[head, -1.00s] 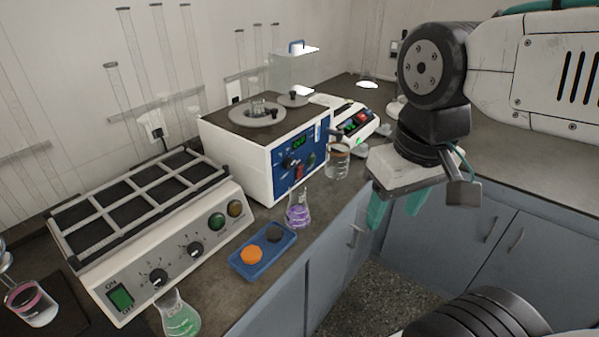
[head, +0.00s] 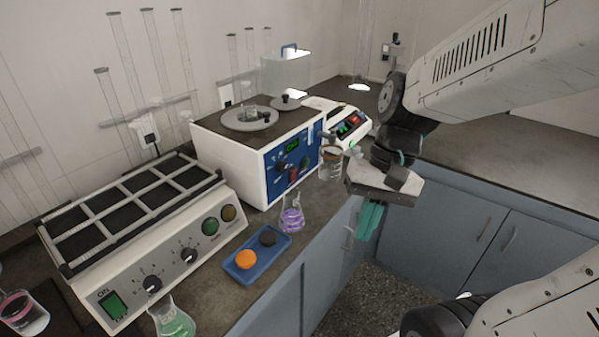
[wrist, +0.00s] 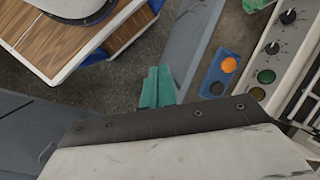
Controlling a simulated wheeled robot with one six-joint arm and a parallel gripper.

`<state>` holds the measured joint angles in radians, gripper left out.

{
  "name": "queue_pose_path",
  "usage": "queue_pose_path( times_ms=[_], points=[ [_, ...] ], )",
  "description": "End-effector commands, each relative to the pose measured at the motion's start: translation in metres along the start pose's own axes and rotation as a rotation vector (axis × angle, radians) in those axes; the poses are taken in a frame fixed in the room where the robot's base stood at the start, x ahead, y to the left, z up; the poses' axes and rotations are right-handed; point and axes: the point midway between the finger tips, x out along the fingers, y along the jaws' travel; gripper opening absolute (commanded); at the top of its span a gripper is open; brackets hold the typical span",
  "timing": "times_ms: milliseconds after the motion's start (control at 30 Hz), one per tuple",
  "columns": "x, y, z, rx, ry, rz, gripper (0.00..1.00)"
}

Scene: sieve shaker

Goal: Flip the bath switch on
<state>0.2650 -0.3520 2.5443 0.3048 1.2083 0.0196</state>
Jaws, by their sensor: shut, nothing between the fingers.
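The bath (head: 228,160) is a white box with a dark top and a blue front panel (head: 274,172) in the head view. The panel has a lit green display, a black knob and a small red switch (head: 293,175); its on or off position is too small to tell. My gripper (head: 368,222) has teal fingers, pointing down and held together with nothing between them. It is right of the bath and apart from it, in front of the counter's edge. The fingers also show in the wrist view (wrist: 157,87), over the floor. The bath panel is not visible there.
A purple flask (head: 291,216) and a blue tray (head: 272,262) with orange and dark pieces stand before the bath. A beaker (head: 331,163) is at its right corner. The sieve shaker (head: 185,240) with its knobs is left, a green flask (head: 172,320) in front of it.

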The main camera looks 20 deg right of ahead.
Motion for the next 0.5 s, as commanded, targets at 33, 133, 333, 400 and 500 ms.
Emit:
queue_pose_path(
  times_ms=[33, 133, 333, 400, 500],
  points=[
    [0.008, -0.003, -0.008, 0.071, -0.038, -0.058, 0.0],
    [0.018, -0.013, -0.025, 0.215, -0.093, -0.183, 0.0],
    [0.034, -0.029, -0.072, 0.544, -0.185, -0.452, 0.0],
    [0.038, -0.032, -0.093, 0.674, -0.21, -0.549, 0.0],
    [0.043, -0.031, -0.126, 0.873, -0.241, -0.695, 0.0]
  ],
)
